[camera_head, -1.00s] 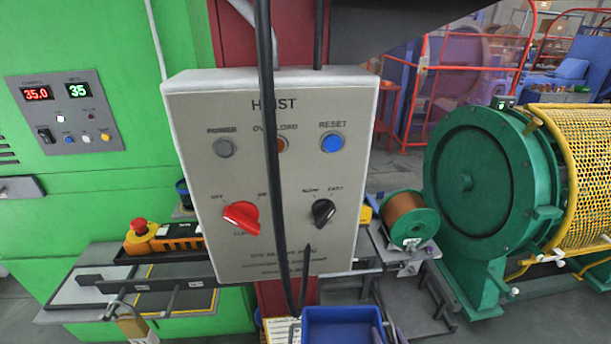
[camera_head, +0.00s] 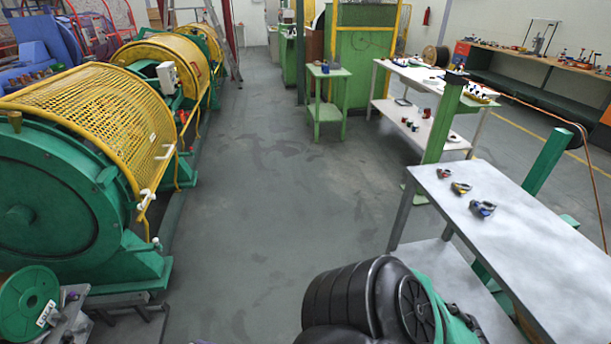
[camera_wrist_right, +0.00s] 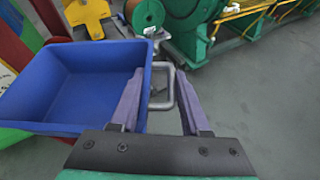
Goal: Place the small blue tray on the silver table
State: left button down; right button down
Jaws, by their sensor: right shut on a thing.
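The small blue tray (camera_wrist_right: 75,92) fills the left of the right wrist view and looks empty. My right gripper (camera_wrist_right: 160,100) is at the tray's right side, shut on the tray. Its purple fingers stand some way apart, with a grey handle-like loop between them; the exact contact is hard to see. The silver table (camera_head: 545,250) stands at the right of the head view, with open bare surface in its middle. The tray and both grippers are outside the head view.
Several small coloured tools (camera_head: 460,188) lie along the silver table's far-left part. A green post (camera_head: 442,125) rises by its far corner. A white table (camera_head: 420,85) stands behind. The yellow-caged green machine (camera_head: 60,200) lines the left, with clear floor between.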

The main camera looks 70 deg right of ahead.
aim_at(524, 261)
jog(key=z, duration=0.5)
jog(key=l+z, duration=0.1)
jog(key=z, duration=0.35)
jog(key=i+z, duration=0.1)
jog(key=z, duration=0.9)
jog(key=i+z, duration=0.1)
jog(key=z, duration=0.85)
jog(key=i+z, duration=0.1)
jog(key=z, duration=0.4)
jog(key=i+j+z, duration=0.15)
jog(key=z, duration=0.25)
jog(key=i+j+z, duration=0.15)
jog(key=z, duration=0.25)
jog(key=j+z, duration=0.35)
jog(key=i+j+z, duration=0.15)
jog(key=j+z, duration=0.25)
jog(key=l, duration=0.1)
